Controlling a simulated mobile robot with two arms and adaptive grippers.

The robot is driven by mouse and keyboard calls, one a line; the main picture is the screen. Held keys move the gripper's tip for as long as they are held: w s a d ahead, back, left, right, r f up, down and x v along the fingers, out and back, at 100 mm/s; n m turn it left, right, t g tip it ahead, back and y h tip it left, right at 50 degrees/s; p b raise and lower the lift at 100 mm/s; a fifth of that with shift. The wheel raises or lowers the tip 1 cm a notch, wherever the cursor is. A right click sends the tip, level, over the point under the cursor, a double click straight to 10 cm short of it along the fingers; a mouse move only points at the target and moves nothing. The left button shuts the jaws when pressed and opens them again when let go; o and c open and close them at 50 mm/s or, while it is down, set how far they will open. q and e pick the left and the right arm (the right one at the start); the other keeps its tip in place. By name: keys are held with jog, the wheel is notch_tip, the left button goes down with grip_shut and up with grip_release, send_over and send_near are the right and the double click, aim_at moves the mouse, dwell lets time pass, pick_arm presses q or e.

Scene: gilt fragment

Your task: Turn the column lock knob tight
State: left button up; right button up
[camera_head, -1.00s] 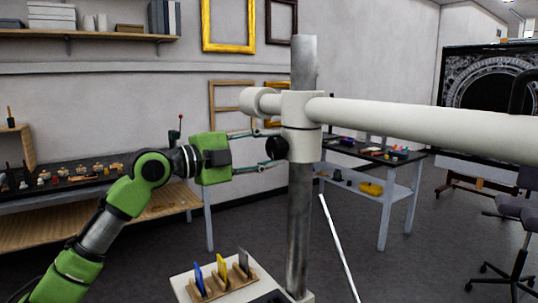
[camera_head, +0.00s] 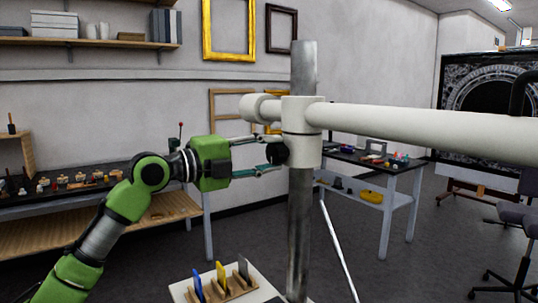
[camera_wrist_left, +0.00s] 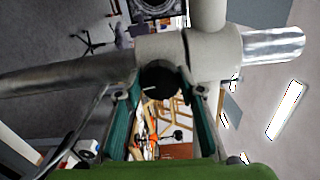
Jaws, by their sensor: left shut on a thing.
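The black lock knob (camera_head: 276,154) sits on the left side of the white collar (camera_head: 302,148) around the upright metal column (camera_head: 300,222). My left gripper (camera_head: 270,155) reaches in from the left and is shut on the knob, one finger above it and one below in the head view. In the left wrist view the round dark knob (camera_wrist_left: 160,80) lies between the far ends of the two teal fingers (camera_wrist_left: 161,97), with a pale mark low on its face. Whether the knob is tight cannot be seen. My right gripper is not in view.
A thick white horizontal arm (camera_head: 420,126) runs right from the collar. A small rack (camera_head: 222,287) with coloured cards stands at the column's foot. A tool bench (camera_head: 85,185) is behind on the left, a side table (camera_head: 385,170) behind on the right.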

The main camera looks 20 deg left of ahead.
pick_arm(q)
jog(key=o, duration=1.1)
jog(key=shift+s+a, duration=0.4)
jog(key=shift+s, duration=0.05)
jog(key=v, duration=1)
jog(key=shift+s+a, duration=0.2)
jog(key=shift+s, duration=0.15)
